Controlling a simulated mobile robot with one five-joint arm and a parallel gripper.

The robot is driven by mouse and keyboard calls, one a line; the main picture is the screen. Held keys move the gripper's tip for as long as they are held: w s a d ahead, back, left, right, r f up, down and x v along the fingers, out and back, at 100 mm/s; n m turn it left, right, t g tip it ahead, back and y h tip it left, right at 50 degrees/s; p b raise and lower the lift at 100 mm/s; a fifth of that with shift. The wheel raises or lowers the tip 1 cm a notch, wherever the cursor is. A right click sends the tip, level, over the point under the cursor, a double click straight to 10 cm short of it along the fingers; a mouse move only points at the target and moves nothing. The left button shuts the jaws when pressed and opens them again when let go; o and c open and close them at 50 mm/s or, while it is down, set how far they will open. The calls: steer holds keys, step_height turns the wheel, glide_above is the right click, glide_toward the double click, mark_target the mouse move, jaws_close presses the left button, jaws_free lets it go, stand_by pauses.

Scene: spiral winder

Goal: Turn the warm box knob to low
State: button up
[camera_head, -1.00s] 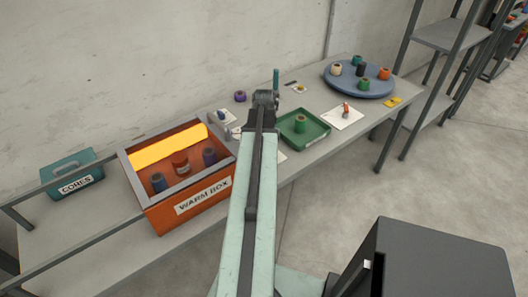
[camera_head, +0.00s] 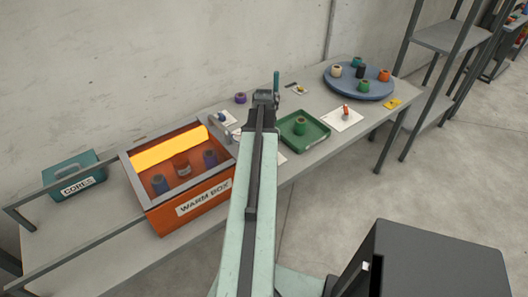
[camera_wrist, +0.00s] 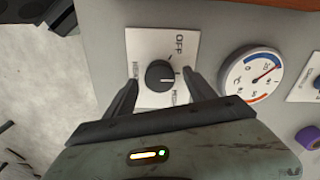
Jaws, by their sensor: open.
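The warm box (camera_head: 188,204) is an orange open-topped box with a glowing yellow panel, standing on the bench at left in the head view. In the wrist view, a dark round knob (camera_wrist: 159,75) sits on a white label plate (camera_wrist: 150,45) marked OFF at the top, with other words partly hidden at the sides. My gripper (camera_wrist: 158,88) is open, with one finger on each side of the knob. I cannot tell whether the fingers touch it. In the head view my arm hides the knob and the gripper.
A round gauge (camera_wrist: 252,75) stands right of the knob plate, and a purple spool (camera_wrist: 309,138) lies at lower right. On the bench are a green tray (camera_head: 313,140), a blue-grey turntable (camera_head: 345,86) with several spools, and a teal CORES box (camera_head: 72,172).

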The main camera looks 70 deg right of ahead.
step_height(320, 180, up, 7)
steer(key=p, duration=0.5)
steer(key=shift+f+p, duration=0.1)
steer(key=shift+p, duration=0.3)
steer(key=shift+f, duration=0.15)
